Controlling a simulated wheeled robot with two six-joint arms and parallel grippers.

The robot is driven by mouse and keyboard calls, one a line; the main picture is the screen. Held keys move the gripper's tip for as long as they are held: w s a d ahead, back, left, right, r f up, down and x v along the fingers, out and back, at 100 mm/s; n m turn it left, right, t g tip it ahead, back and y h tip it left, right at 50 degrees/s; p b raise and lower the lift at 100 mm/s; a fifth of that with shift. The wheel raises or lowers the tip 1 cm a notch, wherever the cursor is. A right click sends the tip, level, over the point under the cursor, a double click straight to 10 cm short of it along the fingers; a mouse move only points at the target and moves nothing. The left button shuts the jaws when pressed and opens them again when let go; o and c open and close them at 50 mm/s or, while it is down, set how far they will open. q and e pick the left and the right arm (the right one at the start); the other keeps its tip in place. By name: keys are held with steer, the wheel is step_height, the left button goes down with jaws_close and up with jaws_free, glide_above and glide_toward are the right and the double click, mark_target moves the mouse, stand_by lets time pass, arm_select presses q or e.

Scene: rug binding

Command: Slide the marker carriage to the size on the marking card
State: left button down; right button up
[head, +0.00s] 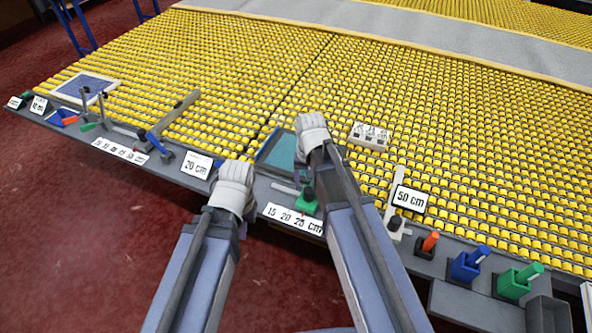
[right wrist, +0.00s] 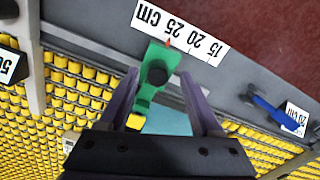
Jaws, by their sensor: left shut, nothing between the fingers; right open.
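A green marker carriage (head: 307,203) with a dark knob sits on a rail behind a scale strip (head: 293,218) reading 15, 20, 25 cm. In the right wrist view the carriage (right wrist: 158,75) lies between the spread fingers of my right gripper (right wrist: 160,82); contact cannot be told. Its red pointer (right wrist: 168,42) is close to the 25 mark. A card (head: 197,165) reads 20 cm; another card (head: 410,199) reads 50 cm. My left gripper (head: 236,180) is shut and empty, left of the green carriage. Its fingertips are mostly hidden.
A blue carriage (head: 160,147) stands at a longer scale strip (head: 120,151) on the left. A teal panel (head: 278,150) lies behind the green carriage. Yellow rollers fill the table; red floor lies in front.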

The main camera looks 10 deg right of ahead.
mark_target(309, 190)
steer(key=shift+o, duration=0.6)
steer(key=w, duration=0.2)
steer(key=d+r+m, duration=0.1)
steer(key=shift+w, duration=0.4)
arm_select(q)
steer(key=shift+w+a+r, duration=0.3)
steer(key=shift+w+r, duration=0.05)
steer(key=shift+r, duration=0.05)
arm_select(e)
steer(key=shift+s+f, duration=0.1)
steer(key=shift+s, duration=0.1)
steer(key=shift+f, duration=0.15)
steer(key=shift+w+f+b, duration=0.1)
steer(key=shift+f+b, duration=0.6)
steer(key=shift+b, duration=0.15)
step_height(309, 190, down, 6)
steer(key=b, duration=0.6)
arm_select(q)
step_height(309, 190, down, 8)
steer(key=shift+r, duration=0.2)
arm_select(e)
steer(key=shift+c, duration=0.4)
jaws_close()
